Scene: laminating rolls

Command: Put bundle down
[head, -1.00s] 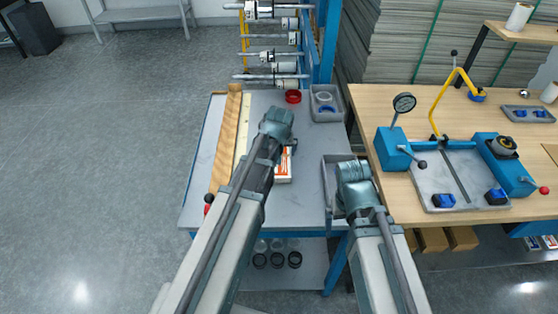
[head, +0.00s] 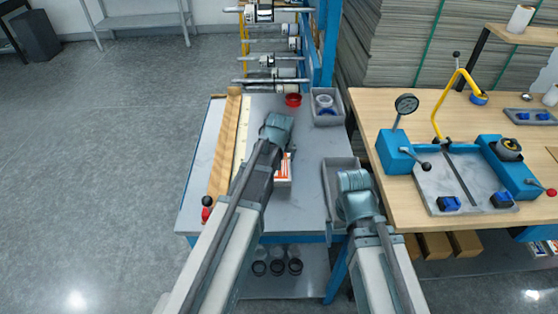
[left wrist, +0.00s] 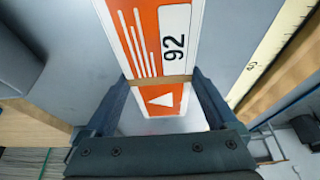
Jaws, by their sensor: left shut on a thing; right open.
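The bundle (head: 284,171) is a white and orange pack, partly hidden behind my left arm, over the grey table. In the left wrist view the bundle (left wrist: 158,40) shows the number 92, white stripes and a brown band. My left gripper (left wrist: 163,98) is shut on it, with one finger on each side near the band. I cannot tell whether the bundle touches the table. My right gripper (head: 354,200) is over the grey bin at the table's right side and is open; its fingertips are mostly hidden.
A red ring (head: 293,100) and a grey bin (head: 327,118) with rings stand at the back. A wooden bench (head: 400,103) with a blue fixture (head: 397,152) is at the right.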

